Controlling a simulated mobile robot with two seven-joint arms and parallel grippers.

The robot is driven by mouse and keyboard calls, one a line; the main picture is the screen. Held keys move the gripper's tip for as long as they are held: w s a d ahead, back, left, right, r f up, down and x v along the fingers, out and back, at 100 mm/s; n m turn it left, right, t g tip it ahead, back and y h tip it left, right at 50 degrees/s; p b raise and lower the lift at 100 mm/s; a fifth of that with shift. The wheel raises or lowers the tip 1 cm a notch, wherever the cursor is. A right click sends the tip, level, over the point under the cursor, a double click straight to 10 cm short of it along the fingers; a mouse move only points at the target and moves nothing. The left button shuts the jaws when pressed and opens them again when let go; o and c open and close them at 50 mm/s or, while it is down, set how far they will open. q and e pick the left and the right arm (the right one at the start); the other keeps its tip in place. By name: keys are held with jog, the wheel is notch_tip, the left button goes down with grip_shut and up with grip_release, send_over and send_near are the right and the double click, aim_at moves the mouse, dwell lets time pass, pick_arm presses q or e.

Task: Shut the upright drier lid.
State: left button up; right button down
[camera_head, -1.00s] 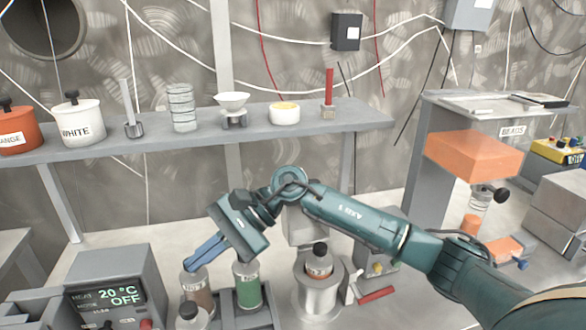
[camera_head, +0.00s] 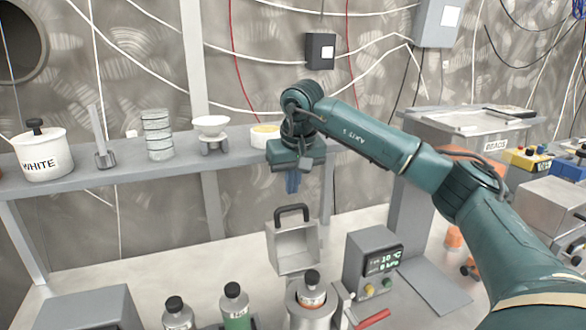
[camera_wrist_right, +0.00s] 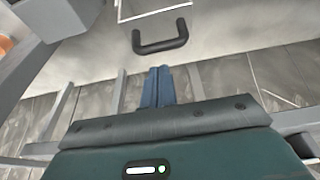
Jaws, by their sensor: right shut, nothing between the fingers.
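The drier lid (camera_head: 293,248) stands upright in the head view, a grey square panel with a dark looped handle (camera_head: 292,213) on its top edge. The drier's display box (camera_head: 372,262) is to the right of it, reading 10 °C and 0 kPa. My right gripper (camera_head: 292,184) is shut and empty, its blue fingers pointing down just above the handle, apparently apart from it. The handle also shows in the right wrist view (camera_wrist_right: 160,40), just beyond the fingertips (camera_wrist_right: 157,72). My left gripper is not in view.
A round metal vessel (camera_head: 310,316) holding a black-capped jar (camera_head: 312,290) sits in front of the lid. Capped bottles (camera_head: 236,304) stand to its left, and a red handle (camera_head: 373,319) lies to its right. A shelf (camera_head: 110,178) with a white pot (camera_head: 41,156) and dishes runs behind.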

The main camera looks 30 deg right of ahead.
aim_at(291, 220)
jog(key=x, duration=0.3)
jog(key=shift+w+f, duration=0.1)
jog(key=shift+f, duration=0.1)
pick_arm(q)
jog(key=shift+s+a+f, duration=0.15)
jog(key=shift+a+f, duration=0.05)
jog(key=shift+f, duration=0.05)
pick_arm(e)
jog(key=shift+f, duration=0.25)
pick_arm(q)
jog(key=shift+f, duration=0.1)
